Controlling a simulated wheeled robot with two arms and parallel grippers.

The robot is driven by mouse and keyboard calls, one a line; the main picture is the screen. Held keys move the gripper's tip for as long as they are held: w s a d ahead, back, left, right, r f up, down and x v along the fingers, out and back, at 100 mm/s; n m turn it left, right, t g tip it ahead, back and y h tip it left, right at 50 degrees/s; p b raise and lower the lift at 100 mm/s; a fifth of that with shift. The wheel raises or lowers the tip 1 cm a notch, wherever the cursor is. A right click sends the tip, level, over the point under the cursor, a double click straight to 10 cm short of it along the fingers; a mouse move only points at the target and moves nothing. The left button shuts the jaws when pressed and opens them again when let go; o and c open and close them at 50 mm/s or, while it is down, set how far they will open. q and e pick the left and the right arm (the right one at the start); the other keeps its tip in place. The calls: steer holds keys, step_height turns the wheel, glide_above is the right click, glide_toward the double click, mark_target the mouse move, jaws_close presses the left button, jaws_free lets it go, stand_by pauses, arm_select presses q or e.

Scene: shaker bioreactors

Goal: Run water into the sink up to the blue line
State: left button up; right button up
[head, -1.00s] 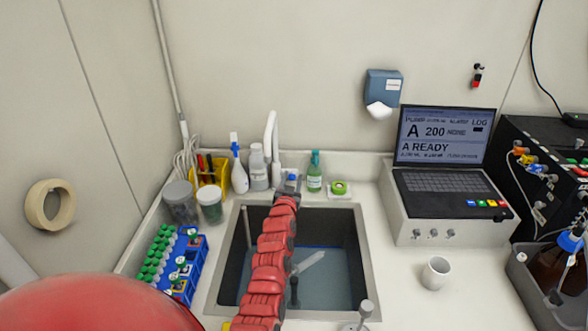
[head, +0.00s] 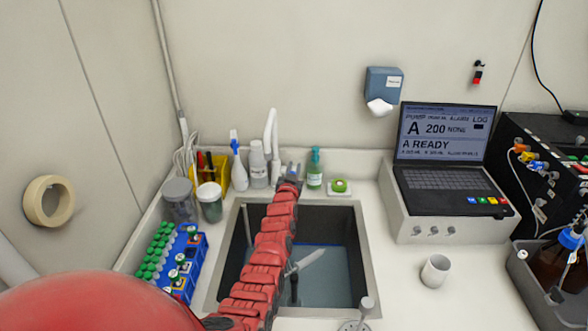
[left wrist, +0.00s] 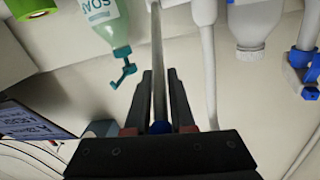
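The grey sink (head: 222,280) sits in the counter with water (head: 325,285) in it. A blue line (head: 318,244) runs along its back wall, close to the water's edge; I cannot tell the exact gap. The white tap (head: 270,135) stands behind the sink. My left arm reaches over the sink to the tap's base. My left gripper (head: 290,172) is small and partly hidden there. In the left wrist view, its fingers (left wrist: 160,75) are close together around a thin metal lever (left wrist: 157,45) with a blue knob (left wrist: 160,127). My right gripper is out of view.
A green soap bottle (head: 315,168) and a green roll (head: 340,187) stand right of the tap, white bottles (head: 258,163) left. A blue tube rack (head: 188,258) lies left of the sink. A laptop (head: 445,160) and white cup (head: 435,270) are right.

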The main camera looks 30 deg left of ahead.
arm_select(q)
jaws_close()
steer(key=shift+r, duration=0.25)
stand_by(0.8)
